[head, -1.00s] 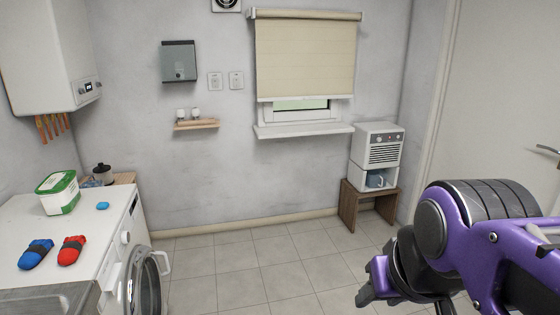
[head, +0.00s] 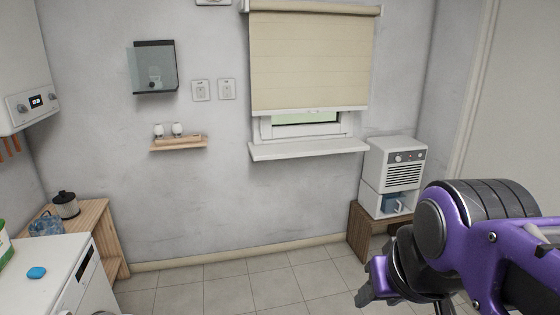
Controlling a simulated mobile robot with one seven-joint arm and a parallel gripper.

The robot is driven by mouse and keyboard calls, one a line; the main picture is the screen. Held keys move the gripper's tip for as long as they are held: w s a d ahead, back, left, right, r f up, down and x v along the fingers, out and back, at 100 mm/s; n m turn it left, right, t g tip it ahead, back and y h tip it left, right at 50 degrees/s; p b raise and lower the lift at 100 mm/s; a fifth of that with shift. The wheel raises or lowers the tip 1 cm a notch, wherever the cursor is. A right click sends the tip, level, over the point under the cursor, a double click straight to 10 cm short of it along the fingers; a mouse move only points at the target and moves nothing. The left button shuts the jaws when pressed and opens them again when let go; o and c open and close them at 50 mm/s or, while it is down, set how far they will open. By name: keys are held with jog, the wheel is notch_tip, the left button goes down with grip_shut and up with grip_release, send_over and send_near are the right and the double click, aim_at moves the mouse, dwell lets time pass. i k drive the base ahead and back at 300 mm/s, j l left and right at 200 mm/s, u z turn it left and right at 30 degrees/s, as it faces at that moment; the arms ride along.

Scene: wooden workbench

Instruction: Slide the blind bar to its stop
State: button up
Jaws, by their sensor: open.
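The beige roller blind (head: 308,62) hangs over the window on the far wall, below its roller at the top. Its pale bottom bar (head: 310,112) sits a little above the window's lower frame, leaving a strip of glass (head: 305,119) showing under it. My gripper (head: 372,285) is at the lower right, on the purple arm. It is open and empty, well in front of the wall and far from the bar.
A white sill (head: 308,149) juts out below the window. A white heater-like box (head: 395,164) stands on a wooden stand (head: 362,232) to the right. A small shelf (head: 179,143) is on the wall, left of the window. A white washing machine (head: 50,262) stands at left. The tiled floor between is clear.

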aim_at(313, 100)
jog(key=i, duration=1.15)
